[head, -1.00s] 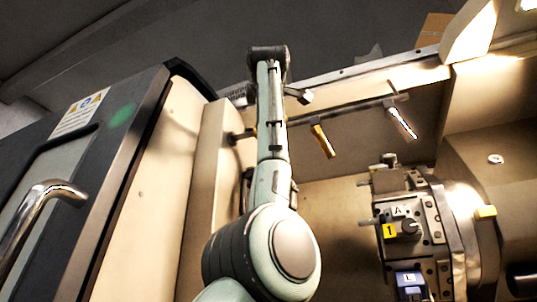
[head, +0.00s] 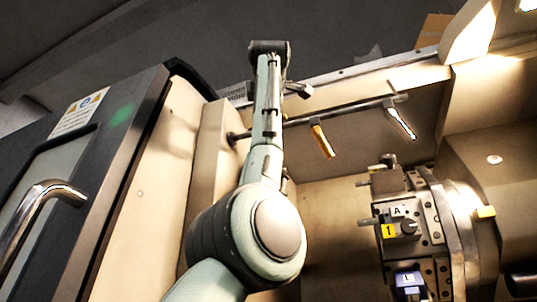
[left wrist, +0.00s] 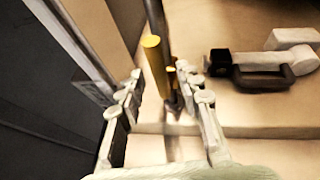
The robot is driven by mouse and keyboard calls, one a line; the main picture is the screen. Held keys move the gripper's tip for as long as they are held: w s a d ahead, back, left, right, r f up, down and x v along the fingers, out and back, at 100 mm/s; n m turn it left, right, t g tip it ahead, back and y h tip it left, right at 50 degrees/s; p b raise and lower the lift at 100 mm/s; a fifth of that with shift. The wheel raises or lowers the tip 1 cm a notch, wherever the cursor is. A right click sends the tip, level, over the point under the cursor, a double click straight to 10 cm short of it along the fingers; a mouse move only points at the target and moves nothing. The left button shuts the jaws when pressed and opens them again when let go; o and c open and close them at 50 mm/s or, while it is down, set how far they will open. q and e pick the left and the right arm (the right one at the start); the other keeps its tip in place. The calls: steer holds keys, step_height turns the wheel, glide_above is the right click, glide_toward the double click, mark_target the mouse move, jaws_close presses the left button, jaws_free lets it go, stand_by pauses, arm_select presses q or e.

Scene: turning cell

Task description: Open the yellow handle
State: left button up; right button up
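A yellow handle (head: 322,140) hangs from a horizontal rail (head: 345,111) inside the machine in the head view. In the left wrist view a yellow handle (left wrist: 156,68) with a round end stands beside a dark bar, with a smaller yellow piece close to it. My left gripper (left wrist: 160,76) is open, its two fingers on either side of the yellow handle; I cannot tell whether either touches it. In the head view my left arm covers part of the rail, and the gripper's fingers cannot be made out. My right gripper is in neither current view.
A second hanging handle (head: 401,122) is farther right on the rail. A tool turret (head: 410,230) fills the lower right. The machine door (head: 100,165) with a chrome handle (head: 35,215) stands at left. A dark handle-shaped part (left wrist: 263,78) lies at right in the wrist view.

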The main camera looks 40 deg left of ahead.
arm_select(q)
steer(key=v, duration=1.2)
stand_by(0.3)
